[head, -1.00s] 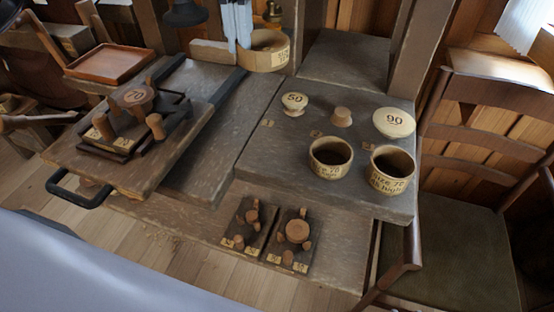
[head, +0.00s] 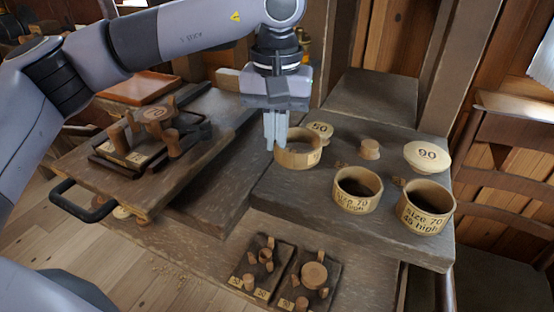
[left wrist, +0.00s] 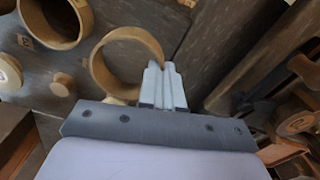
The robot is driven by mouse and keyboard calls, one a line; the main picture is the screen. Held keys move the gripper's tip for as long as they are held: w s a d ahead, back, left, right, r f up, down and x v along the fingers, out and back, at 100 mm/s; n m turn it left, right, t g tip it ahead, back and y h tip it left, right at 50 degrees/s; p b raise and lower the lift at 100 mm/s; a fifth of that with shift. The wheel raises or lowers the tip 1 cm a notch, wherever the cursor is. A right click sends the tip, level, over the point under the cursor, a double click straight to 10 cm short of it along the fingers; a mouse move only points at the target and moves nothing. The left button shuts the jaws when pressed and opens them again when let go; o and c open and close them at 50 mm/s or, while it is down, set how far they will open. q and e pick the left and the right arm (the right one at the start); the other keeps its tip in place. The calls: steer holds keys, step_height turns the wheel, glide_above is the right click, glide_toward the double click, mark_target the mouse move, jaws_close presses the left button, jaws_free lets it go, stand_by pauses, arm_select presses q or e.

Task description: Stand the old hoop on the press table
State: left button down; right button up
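A pale wooden hoop (head: 298,155), open at the top with partly hidden lettering, is in my left gripper (head: 275,143). The fingers are closed on the hoop's left wall. In the left wrist view the hoop (left wrist: 97,70) stands out large beside the fingers (left wrist: 163,88). It is upright, over the left back part of the raised grey slab (head: 300,190); I cannot tell whether it touches the slab. Two similar hoops stand on the slab, one marked Size 70 (head: 357,203) and one marked Size 70, 45 high (head: 427,221). My right gripper is not in view.
Behind the hoop is a spool marked 50 (head: 320,129). A plug (head: 370,149) and a spool marked 90 (head: 427,157) stand farther right. A board with a black handle bears a 70 piece (head: 156,114) at left. Two small pegged boards (head: 262,265) lie in front.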

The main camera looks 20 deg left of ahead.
mark_target(277, 177)
arm_select(q)
step_height(277, 177, down, 5)
steer(key=shift+f, duration=0.1)
stand_by(0.3)
steer(key=shift+f, duration=0.2)
steer(key=c, duration=1.3)
jaws_free()
steer(key=shift+r, duration=0.1)
steer(key=shift+r, duration=0.1)
